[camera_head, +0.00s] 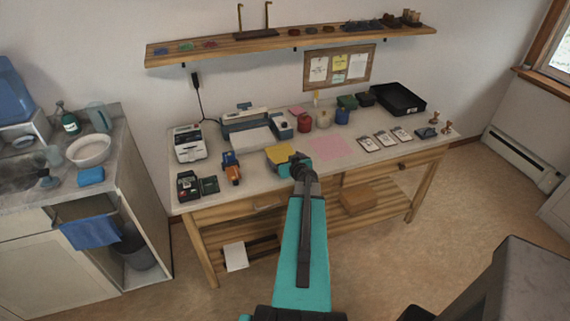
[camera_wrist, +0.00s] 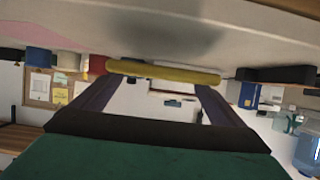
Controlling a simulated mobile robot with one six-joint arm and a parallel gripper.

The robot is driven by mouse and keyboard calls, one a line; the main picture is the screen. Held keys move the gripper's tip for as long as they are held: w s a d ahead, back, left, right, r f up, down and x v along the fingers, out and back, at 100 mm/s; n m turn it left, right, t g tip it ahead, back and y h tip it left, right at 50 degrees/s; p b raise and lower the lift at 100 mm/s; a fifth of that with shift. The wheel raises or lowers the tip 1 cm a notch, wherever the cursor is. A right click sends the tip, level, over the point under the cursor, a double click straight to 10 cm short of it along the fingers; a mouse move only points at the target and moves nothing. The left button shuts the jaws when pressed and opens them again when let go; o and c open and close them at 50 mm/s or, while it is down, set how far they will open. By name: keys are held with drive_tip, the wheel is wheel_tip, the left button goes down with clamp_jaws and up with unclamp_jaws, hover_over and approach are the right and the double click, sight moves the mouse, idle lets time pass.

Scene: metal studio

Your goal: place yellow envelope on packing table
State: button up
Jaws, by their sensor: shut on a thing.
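The yellow envelope (camera_head: 279,153) shows at the tip of my arm, over the front middle of the packing table (camera_head: 362,158). My gripper (camera_head: 300,163) is at its right front edge. In the wrist view, which is upside down, the envelope (camera_wrist: 165,72) is seen edge-on, flat and level between the fingers of my gripper (camera_wrist: 152,85), which are shut on it. The pale tabletop (camera_wrist: 120,30) lies close to it, with a soft shadow on it. I cannot tell whether the envelope touches the table. My gripper hides part of the envelope in the head view.
A pink sheet (camera_head: 329,147) lies right of the envelope. An orange-and-blue tool (camera_head: 231,168) and a paper trimmer (camera_head: 250,128) are to the left. A red canister (camera_head: 304,123) stands behind, a black tray (camera_head: 398,99) at the back right. The table's front strip is mostly clear.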

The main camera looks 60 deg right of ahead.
drive_tip(key=shift+w+d+f, duration=0.1)
drive_tip(key=shift+w+d, duration=0.1)
drive_tip(key=shift+d, duration=0.4)
drive_tip(key=shift+w+d+f+b, duration=0.1)
drive_tip(key=shift+f+b, duration=0.1)
drive_tip(key=shift+b, duration=0.35)
drive_tip(key=shift+f+b, duration=0.65)
drive_tip(key=shift+b, duration=0.45)
drive_tip(key=f+b, duration=0.1)
drive_tip(key=b, duration=0.2)
drive_tip(key=shift+f, duration=0.35)
drive_tip(key=shift+f, duration=0.2)
drive_tip(key=o, duration=0.7)
drive_tip(key=shift+r, duration=0.1)
